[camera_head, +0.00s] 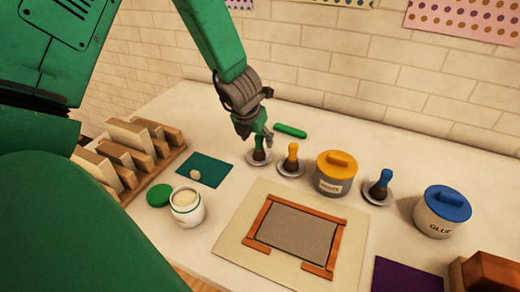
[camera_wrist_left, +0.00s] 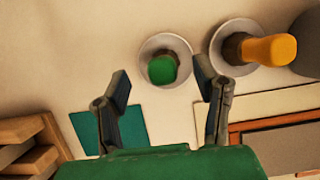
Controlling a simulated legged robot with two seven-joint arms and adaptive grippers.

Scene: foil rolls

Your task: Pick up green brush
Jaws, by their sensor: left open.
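The green brush (camera_head: 260,153) stands bristles down on a small round saucer (camera_head: 251,160) at the back of the table. In the left wrist view its green handle end (camera_wrist_left: 162,69) is seen from above, a little beyond and between the fingertips. My left gripper (camera_head: 254,138) is just above and around the top of the brush in the head view, with its fingers partly hiding the handle. In the left wrist view the left gripper (camera_wrist_left: 162,84) is open, and gaps show between both fingers and the handle. My right gripper is not in view.
An orange brush (camera_head: 292,152) on its saucer stands close to the right, then an orange-lidded jar (camera_head: 336,174). A green foil roll (camera_head: 290,131) lies behind. A blue brush (camera_head: 380,182), glue jar (camera_head: 442,210), wooden frame (camera_head: 335,245) and open white jar (camera_head: 187,207) are farther off.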

